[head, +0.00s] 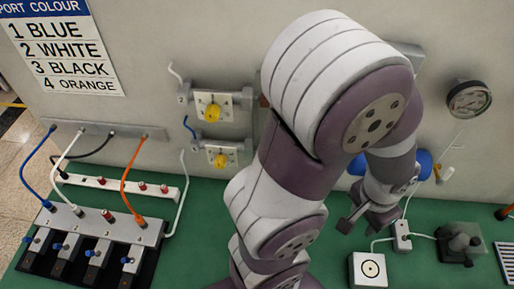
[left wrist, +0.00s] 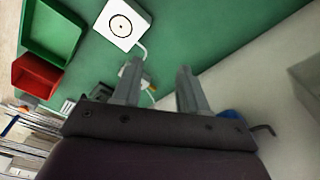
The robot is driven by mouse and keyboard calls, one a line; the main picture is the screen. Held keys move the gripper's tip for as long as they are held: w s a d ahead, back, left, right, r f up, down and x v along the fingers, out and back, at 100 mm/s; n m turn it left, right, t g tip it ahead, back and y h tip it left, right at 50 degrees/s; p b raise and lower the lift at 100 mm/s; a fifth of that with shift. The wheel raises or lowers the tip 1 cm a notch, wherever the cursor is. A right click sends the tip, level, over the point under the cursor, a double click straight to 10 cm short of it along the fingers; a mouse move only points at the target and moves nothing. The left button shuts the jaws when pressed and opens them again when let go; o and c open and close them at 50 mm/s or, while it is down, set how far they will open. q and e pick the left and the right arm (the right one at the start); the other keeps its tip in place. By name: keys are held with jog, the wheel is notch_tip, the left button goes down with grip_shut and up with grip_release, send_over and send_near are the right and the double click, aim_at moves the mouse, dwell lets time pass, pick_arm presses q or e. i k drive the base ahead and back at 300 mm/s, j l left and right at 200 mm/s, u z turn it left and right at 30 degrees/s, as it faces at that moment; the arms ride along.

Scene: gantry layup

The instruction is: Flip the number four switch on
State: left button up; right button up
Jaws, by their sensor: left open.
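A sign (head: 62,45) on the wall lists port colours: 1 blue, 2 white, 3 black, 4 orange. A switch unit (head: 95,224) with a silver top, black base and several blue-tipped levers sits at the lower left of the head view. An orange cable (head: 126,178) runs from the wall port strip (head: 105,129) to the unit's right end, near its rightmost lever (head: 127,260). Lever positions are too small to tell. My left gripper (head: 364,214) is open and empty, well right of the unit, above the bench; its spread fingers show in the left wrist view (left wrist: 158,88).
A white power strip (head: 112,185) with red switches lies behind the unit. Wall valves (head: 213,108) with yellow knobs are mid-wall. A white circle-marked box (head: 360,280) stands below the gripper. Red (left wrist: 36,76) and green (left wrist: 51,31) trays show in the left wrist view.

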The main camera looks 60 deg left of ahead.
aim_at(126, 260)
jog(key=u, duration=0.95)
jog(key=k+u, duration=0.1)
jog(key=u, duration=0.85)
jog(key=k+j+u, duration=0.1)
jog(key=u, duration=1.35)
jog(key=j+u, duration=0.1)
jog(key=u, duration=0.4)
